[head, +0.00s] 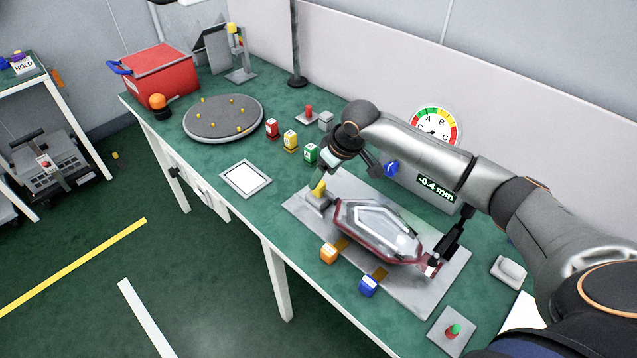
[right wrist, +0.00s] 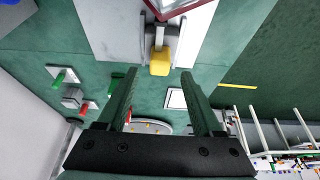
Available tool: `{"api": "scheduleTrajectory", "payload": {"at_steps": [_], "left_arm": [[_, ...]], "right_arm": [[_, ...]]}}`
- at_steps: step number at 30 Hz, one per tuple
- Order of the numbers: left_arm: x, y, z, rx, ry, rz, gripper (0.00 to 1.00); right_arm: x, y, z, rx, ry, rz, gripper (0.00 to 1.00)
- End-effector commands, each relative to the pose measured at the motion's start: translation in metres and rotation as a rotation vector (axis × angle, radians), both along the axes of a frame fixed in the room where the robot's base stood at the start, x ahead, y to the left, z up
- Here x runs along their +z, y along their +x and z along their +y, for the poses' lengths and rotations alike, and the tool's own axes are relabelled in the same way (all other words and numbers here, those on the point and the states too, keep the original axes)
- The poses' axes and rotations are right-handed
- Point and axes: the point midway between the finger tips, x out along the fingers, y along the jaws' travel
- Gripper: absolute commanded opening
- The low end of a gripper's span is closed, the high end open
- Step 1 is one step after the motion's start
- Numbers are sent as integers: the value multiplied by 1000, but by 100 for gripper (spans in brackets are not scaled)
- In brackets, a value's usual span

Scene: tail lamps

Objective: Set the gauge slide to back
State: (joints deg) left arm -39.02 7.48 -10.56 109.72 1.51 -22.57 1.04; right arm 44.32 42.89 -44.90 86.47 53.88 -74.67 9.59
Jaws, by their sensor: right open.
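The gauge slide (head: 315,201) is a small grey block with a yellow knob (head: 319,187), at the left end of the grey fixture plate (head: 296,205). A silver and dark red tail lamp (head: 375,230) lies on the plate beside it. My right gripper (head: 322,176) is open and empty, close by the yellow knob. In the right wrist view, the open fingers (right wrist: 158,76) point toward the yellow knob (right wrist: 160,62), which shows between and beyond the fingertips. I cannot tell whether they touch it. My left gripper is out of view.
A readout (head: 437,189) shows -0.4 mm, near a round dial (head: 433,125). Orange (head: 329,253) and blue (head: 368,286) blocks sit along the plate's front. Red, yellow and green blocks, a white-topped pad (head: 246,178) and a round grey turntable (head: 223,118) lie to the left.

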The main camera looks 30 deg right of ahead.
Motion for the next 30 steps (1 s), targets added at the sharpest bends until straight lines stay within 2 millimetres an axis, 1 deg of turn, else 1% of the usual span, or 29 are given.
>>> {"api": "scheduleTrajectory", "payload": {"at_steps": [1,3,6,9,13,21,30], "left_arm": [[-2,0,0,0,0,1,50],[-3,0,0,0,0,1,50],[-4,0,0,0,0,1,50],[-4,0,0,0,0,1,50],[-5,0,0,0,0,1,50],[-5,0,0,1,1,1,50],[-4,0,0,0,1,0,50]], "right_arm": [[-11,4,2,-1,2,3,68],[-22,8,3,-1,1,2,68],[-34,13,5,-1,1,0,68],[-42,17,6,0,0,0,68],[-46,19,7,1,0,-2,68],[-47,19,7,1,0,-2,66],[-47,19,6,0,0,-1,33]]}}
